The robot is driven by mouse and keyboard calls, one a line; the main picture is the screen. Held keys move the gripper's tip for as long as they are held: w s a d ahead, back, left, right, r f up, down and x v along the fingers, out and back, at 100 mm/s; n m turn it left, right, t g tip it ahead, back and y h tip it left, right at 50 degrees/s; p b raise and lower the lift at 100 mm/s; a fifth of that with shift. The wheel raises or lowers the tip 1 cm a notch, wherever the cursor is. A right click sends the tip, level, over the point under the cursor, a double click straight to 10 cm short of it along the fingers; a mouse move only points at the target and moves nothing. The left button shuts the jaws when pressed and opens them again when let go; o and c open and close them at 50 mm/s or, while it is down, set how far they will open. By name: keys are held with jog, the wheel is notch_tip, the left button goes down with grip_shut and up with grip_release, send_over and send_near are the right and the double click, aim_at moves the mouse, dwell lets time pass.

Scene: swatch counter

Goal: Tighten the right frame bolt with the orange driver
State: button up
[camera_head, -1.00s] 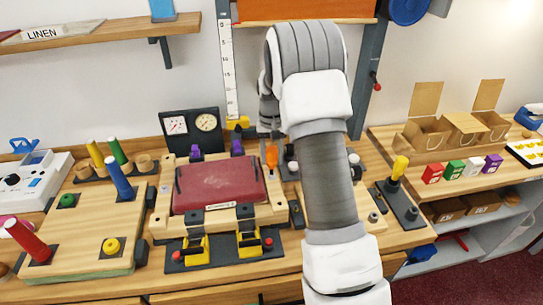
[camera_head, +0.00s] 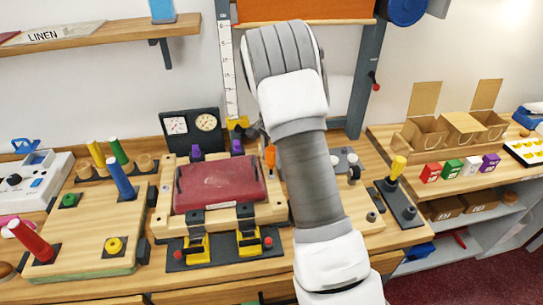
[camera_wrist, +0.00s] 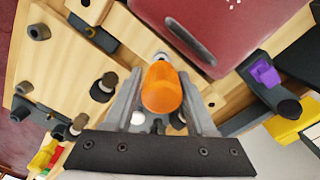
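The orange driver (camera_head: 270,157) stands about upright at the right side of the wooden frame (camera_head: 280,212) around the dark red pad (camera_head: 218,186). In the wrist view its orange handle (camera_wrist: 162,88) lies between the two fingers of my gripper (camera_wrist: 162,100), which appear closed against its sides. A pale bit of metal shows just beyond the handle; the driver's tip and whatever it meets are hidden, so I cannot tell whether it sits on the right frame bolt. In the head view my arm covers the gripper and much of the frame's right side.
Yellow clamps (camera_head: 247,236) stand at the frame's front. Two gauges (camera_head: 191,124) stand behind it. Right of my arm are a board with dark knobs and a yellow-handled tool (camera_head: 397,168). Colored pegs (camera_head: 119,178) stand on the left board.

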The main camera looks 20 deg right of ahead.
dwell(0.3)
jog(key=n+b, duration=0.1)
jog(key=n, duration=0.2)
jog(key=shift+w+n, duration=0.1)
jog(key=shift+n, duration=0.3)
jog(key=n, duration=0.7)
jog(key=shift+a+n, duration=0.1)
jog(key=shift+n, duration=0.2)
jog(key=n, duration=0.3)
jog(key=shift+w+n, duration=0.1)
jog(key=shift+n, duration=0.2)
